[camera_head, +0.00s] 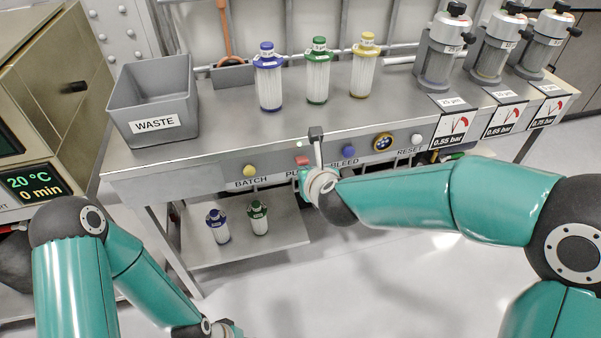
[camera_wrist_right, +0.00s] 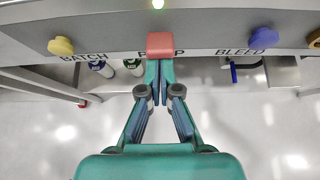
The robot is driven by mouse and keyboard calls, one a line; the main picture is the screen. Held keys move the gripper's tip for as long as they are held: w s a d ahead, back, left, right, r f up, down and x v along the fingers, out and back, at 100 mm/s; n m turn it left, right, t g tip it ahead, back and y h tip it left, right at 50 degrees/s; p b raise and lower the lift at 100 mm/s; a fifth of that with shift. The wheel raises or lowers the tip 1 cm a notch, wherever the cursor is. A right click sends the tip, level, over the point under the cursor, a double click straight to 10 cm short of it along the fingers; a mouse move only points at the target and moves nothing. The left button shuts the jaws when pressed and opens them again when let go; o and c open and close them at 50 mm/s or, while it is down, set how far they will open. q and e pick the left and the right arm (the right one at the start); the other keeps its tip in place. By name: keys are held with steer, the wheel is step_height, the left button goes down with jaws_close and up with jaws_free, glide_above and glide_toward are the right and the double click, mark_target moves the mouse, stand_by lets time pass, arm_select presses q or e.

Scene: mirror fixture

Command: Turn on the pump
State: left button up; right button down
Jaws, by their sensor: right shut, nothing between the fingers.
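The red PUMP button (camera_head: 303,160) is on the front panel of the steel bench, with its label partly covered by my right wrist. In the right wrist view the red button (camera_wrist_right: 160,45) is straight ahead of my right gripper (camera_wrist_right: 160,68), which is shut and empty. The fingertips are at the button's lower edge; I cannot tell whether they touch it. A small green-white light (camera_wrist_right: 158,3) glows above the button. My left gripper (camera_head: 230,329) is low at the bottom edge of the head view, mostly cut off, and its jaws cannot be made out.
A yellow BATCH knob (camera_head: 250,171) is left of the button; a blue BLEED knob (camera_head: 348,152) and a white RESET button (camera_head: 417,139) are right. A grey waste bin (camera_head: 128,98), several filter cartridges and filter housings stand on the bench (camera_head: 225,140). A lower shelf (camera_head: 285,232) holds two cartridges.

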steer(key=shift+w+r, duration=0.2)
steer(key=shift+r, duration=0.35)
steer(key=shift+f, duration=0.1)
step_height(320, 180, down, 5)
steer(key=s+b, duration=0.2)
steer(key=b, duration=0.3)
steer(key=r+p+v, duration=0.1)
steer(key=p+v, duration=0.2)
steer(key=v, duration=0.7)
steer(key=shift+w, duration=0.35)
steer(key=shift+d, duration=0.1)
